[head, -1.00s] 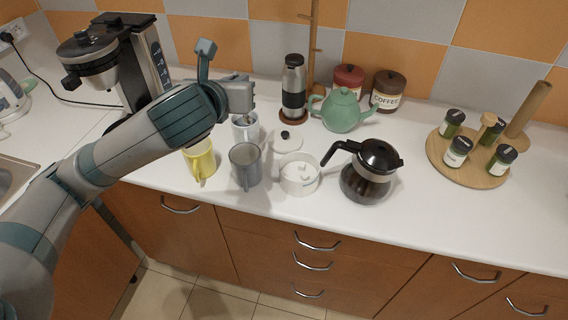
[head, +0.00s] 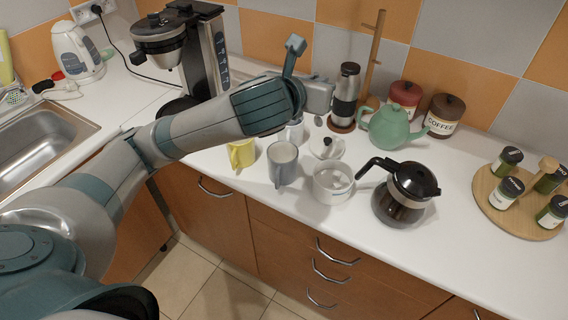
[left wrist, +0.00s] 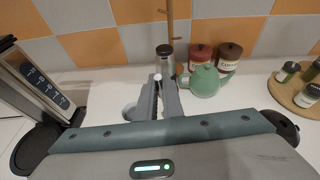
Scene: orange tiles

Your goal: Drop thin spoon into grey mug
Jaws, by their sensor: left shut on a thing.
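The grey mug (head: 283,165) stands upright on the white counter in the head view, its handle toward the front edge. My left gripper (head: 321,98) is above the counter, behind and to the right of the grey mug. It is shut on the thin spoon, whose small grey end (head: 318,120) shows just below the gripper. In the left wrist view the two fingers (left wrist: 158,98) are close together, with a pale bit of the spoon (left wrist: 157,77) at their tips. Most of the spoon is hidden. My right gripper is not in view.
A yellow mug (head: 241,154) and a pale mug (head: 294,133) stand near the grey mug. A white bowl (head: 332,183), its lid (head: 326,148), a glass coffee pot (head: 400,193) and a green teapot (head: 390,127) are to the right. A coffee grinder (head: 345,95) stands behind.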

